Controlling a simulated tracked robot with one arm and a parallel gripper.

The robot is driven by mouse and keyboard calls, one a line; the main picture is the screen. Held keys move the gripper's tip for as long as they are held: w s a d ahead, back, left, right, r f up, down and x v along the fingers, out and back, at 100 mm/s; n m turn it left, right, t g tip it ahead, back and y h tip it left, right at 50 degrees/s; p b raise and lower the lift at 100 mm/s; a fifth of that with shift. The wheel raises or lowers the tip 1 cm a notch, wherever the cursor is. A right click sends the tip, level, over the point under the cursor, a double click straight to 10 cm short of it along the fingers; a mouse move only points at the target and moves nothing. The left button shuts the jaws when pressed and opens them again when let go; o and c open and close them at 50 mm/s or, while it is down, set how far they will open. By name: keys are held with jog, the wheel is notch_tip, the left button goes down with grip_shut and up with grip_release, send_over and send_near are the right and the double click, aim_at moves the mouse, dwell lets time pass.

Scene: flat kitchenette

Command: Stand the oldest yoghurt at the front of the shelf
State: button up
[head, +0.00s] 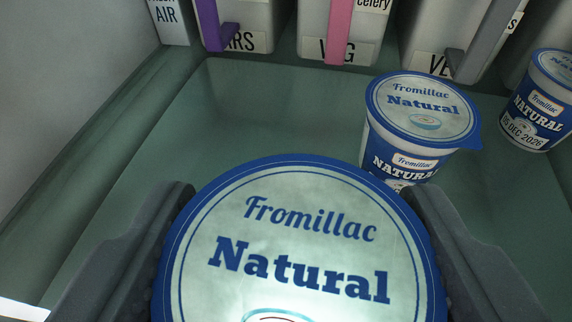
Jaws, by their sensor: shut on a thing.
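My gripper (300,245) is shut on a yoghurt pot (300,270) with a blue-rimmed lid reading Fromillac Natural. The lid fills the lower middle of the head view; the pot's side and any date on it are hidden. A second Fromillac Natural pot (415,152) stands upright on the green shelf (250,115), beyond the held pot and to its right. Its date is hidden behind the held lid. I cannot tell whether the held pot touches the shelf.
A pale wall (65,90) bounds the left. The shelf's left part is clear.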

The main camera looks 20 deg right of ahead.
aim_at(292, 257)
jog(key=shift+w+d, duration=0.25)
jog(key=shift+w, duration=0.4)
jog(key=shift+w+f, duration=0.15)
jog(key=shift+f, duration=0.05)
notch_tip(292, 257, down, 3)
jog(key=shift+f+p, duration=0.15)
jog(key=shift+p, duration=0.3)
jog(key=o, duration=1.1)
jog(key=shift+c, duration=0.2)
